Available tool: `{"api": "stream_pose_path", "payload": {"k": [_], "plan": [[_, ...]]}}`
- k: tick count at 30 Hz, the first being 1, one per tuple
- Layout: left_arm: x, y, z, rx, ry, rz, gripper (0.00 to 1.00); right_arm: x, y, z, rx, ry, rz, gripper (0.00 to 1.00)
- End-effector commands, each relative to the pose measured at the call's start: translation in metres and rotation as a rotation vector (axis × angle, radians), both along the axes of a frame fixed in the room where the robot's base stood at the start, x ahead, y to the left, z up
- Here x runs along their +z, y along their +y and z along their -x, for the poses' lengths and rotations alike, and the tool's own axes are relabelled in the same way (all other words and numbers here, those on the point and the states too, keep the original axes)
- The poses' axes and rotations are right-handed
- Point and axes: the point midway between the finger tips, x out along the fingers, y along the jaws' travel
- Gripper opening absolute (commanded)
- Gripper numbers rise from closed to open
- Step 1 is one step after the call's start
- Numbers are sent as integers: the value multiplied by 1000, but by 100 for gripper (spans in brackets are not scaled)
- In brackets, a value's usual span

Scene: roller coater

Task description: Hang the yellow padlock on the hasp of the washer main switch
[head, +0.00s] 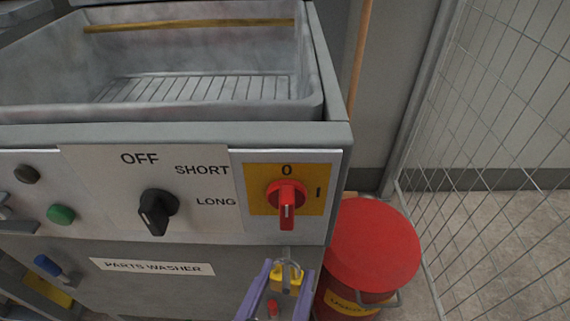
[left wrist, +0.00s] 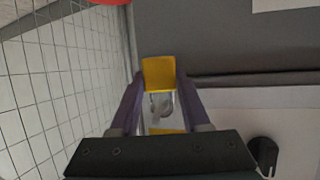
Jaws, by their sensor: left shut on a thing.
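The yellow padlock (head: 286,281) is at the bottom of the head view, its grey shackle pointing up. My left gripper (head: 284,275) has its purple fingers on either side of the padlock and is shut on it. The left wrist view also shows the padlock (left wrist: 159,72) between the fingertips. The washer main switch (head: 287,196) has a red handle on a yellow plate marked 0 and I. Its handle hangs straight down. The padlock is below the switch and apart from it. I cannot clearly make out the hasp. My right gripper is not in view.
A black selector knob (head: 157,211) and a green button (head: 61,214) are left of the switch on the panel. A red lidded bin (head: 370,245) stands close to the right of the washer. A wire mesh fence (head: 500,150) is farther right.

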Motion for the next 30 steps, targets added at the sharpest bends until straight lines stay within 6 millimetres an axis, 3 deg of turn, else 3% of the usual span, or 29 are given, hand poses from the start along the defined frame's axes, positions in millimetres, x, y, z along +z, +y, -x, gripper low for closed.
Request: {"api": "stream_pose_path", "payload": {"k": [7,8,16,25,30], "plan": [[0,0,0,0,-1,0,0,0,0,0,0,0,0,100],[0,0,0,0,-1,0,50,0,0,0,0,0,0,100],[0,0,0,0,0,0,80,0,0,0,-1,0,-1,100],[1,1,3,0,1,-1,82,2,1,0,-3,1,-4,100],[12,6,23,-1,3,0,82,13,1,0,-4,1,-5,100]]}}
